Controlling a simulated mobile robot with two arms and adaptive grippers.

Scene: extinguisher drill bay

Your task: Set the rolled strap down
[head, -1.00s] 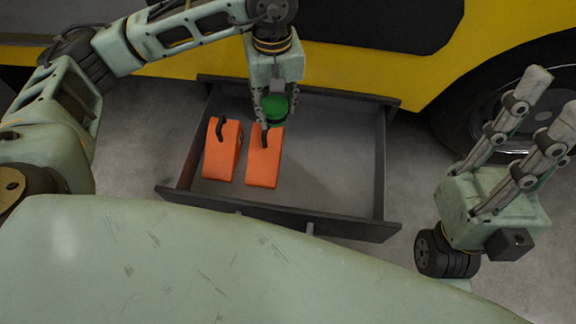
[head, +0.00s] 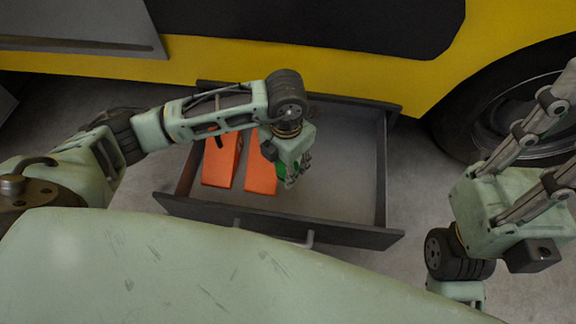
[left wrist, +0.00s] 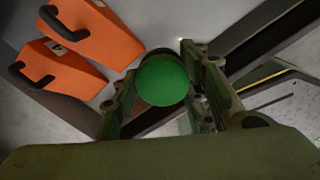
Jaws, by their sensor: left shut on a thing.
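The rolled strap (head: 281,173) is green and mostly hidden by my left gripper in the head view. In the left wrist view the strap (left wrist: 162,80) shows as a round green face between the fingers. My left gripper (head: 291,178) is shut on it and points down over the open drawer, just right of the orange blocks. I cannot tell how high the strap is above the drawer floor. My right gripper (head: 562,118) is open and empty, off to the right of the drawer with its fingers pointing up.
The dark open drawer (head: 345,232) holds two orange wedge blocks (head: 221,162) (head: 262,168) with dark handles on its left side. Its right half is bare. A yellow vehicle (head: 330,66) with a large wheel (head: 520,110) stands behind.

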